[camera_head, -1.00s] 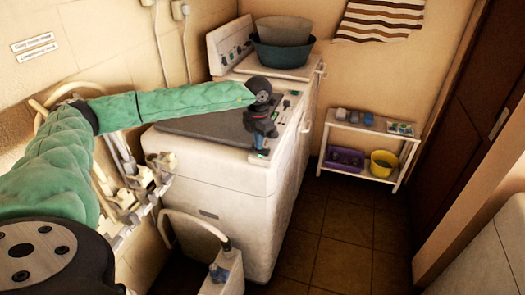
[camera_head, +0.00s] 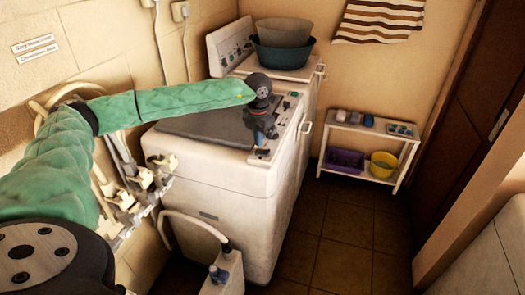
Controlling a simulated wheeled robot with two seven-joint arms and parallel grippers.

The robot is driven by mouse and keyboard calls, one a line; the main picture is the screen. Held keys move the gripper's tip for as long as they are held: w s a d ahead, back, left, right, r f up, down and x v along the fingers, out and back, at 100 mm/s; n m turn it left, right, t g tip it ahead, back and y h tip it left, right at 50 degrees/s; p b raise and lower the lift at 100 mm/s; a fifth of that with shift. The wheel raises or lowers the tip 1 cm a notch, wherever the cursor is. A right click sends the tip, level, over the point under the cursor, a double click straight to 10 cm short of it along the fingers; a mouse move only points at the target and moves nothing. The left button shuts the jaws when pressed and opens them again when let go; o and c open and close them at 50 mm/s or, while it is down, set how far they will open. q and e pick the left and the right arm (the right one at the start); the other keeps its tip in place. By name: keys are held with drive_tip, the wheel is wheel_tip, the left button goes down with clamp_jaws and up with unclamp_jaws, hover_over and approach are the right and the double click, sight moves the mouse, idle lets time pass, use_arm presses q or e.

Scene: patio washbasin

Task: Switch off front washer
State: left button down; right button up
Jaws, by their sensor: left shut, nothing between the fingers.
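The front washer (camera_head: 215,172) is a white box with a dark grey lid (camera_head: 205,128) on top. Its control panel (camera_head: 292,112) runs along the right side of the top, with small dark and green controls. My left arm comes in from the left in a green sleeve and reaches over the lid. My left gripper (camera_head: 264,140) points down at the near end of the panel and is shut, with nothing held. The fingertips are small and dark, so I cannot tell whether they touch a control there. The gripper hides part of the panel. My right gripper is out of view.
A second white machine (camera_head: 232,57) stands behind, bearing a teal basin (camera_head: 283,55). Pipes and taps (camera_head: 135,185) line the left wall. A white shelf (camera_head: 337,167) with a purple crate and yellow bucket stands right. The tiled floor (camera_head: 340,235) is clear.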

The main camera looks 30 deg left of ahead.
sight(259, 151)
use_arm(q)
wheel_tip(259, 151, up, 5)
drive_tip(key=shift+f+p, duration=0.1)
drive_tip(key=shift+p, duration=0.35)
idle(0.6)
